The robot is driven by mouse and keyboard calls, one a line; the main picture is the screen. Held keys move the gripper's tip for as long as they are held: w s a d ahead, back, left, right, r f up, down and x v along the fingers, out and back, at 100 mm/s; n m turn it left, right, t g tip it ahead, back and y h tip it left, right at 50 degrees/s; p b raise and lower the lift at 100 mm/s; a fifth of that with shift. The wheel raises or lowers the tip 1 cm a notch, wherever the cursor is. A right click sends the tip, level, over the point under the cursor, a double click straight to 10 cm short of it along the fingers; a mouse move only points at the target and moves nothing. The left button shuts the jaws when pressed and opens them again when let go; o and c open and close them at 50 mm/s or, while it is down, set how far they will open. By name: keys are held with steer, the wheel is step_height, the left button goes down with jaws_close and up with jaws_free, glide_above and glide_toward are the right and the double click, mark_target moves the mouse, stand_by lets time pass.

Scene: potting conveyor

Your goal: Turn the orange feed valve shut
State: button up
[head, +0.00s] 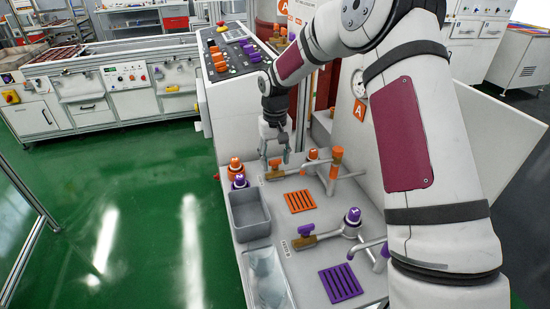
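The orange feed valve (275,163) is on the white bench, with a brass body and a small orange handle, at the end of a pipe near an orange drain grate (300,201). My gripper (275,155) points down right above it. Its two fingers are apart, with the handle at their tips. I cannot tell whether the fingers touch the handle. The gripper partly hides the valve.
A purple valve (306,230) and purple grate (341,283) are nearer on the bench. A grey bin (249,225) and a clear container (268,278) stand at its left edge. Orange and purple capped bottles (236,166) are beside the gripper. A control panel (232,52) rises behind.

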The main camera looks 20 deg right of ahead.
steer(key=c, duration=0.7)
steer(key=shift+n, duration=0.4)
steer(key=n, duration=1.3)
steer(key=shift+n, duration=1.9)
